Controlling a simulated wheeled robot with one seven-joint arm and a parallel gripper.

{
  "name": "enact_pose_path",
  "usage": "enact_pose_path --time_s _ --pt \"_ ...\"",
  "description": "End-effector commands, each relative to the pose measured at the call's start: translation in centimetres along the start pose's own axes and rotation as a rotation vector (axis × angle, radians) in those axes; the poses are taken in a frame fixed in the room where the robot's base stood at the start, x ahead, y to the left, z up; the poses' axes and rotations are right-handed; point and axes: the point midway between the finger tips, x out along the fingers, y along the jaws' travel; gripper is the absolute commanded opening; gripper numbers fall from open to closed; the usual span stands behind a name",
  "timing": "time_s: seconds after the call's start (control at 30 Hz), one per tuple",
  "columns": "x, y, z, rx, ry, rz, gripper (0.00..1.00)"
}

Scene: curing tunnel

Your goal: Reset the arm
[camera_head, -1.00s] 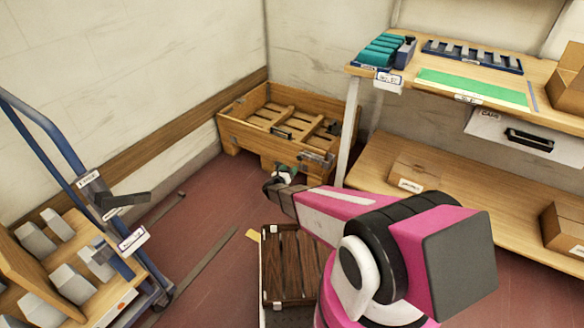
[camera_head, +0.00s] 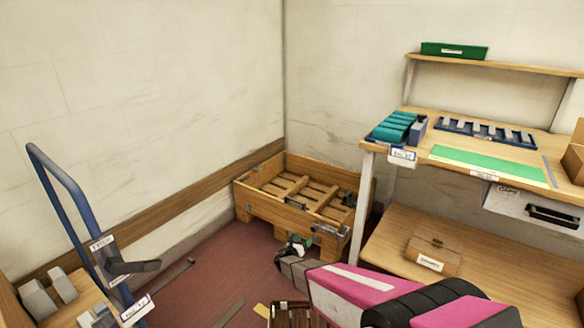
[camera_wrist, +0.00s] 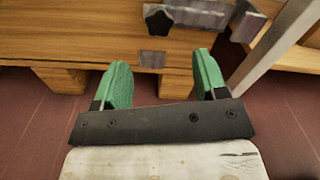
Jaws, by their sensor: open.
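My gripper (camera_wrist: 160,90) is open and empty in the wrist view, its two green fingers apart with nothing between them. In the head view my gripper (camera_head: 297,245) is small and partly hidden by my wrist, at the end of my pink and white arm. It is in front of the low wooden crate (camera_head: 254,205), whose front wall (camera_wrist: 90,50) also shows beyond the fingers in the wrist view. I cannot tell how far the fingers are from the crate.
A workbench (camera_head: 440,175) stands at the right, with teal pieces (camera_head: 393,127), a blue rack (camera_head: 485,134) and a green mat (camera_head: 485,164). A cardboard box (camera_head: 433,256) sits on its lower shelf. A blue-handled trolley (camera_head: 75,205) stands left. Red floor lies between.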

Motion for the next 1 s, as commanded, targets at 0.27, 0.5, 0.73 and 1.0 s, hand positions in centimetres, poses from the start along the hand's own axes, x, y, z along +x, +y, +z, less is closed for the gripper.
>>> enact_pose_path --time_s 0.27,0.5,0.73,1.0 --pt "0.7 -9.4 4.1 0.357 0.186 -0.224 0.66" --pt "-1.3 -19.5 7.5 0.841 0.398 -0.556 0.66" --pt "-6.0 -27.1 10.5 1.307 0.58 -0.93 0.66" --pt "-13.4 -32.5 15.1 1.782 0.772 -1.418 0.66"
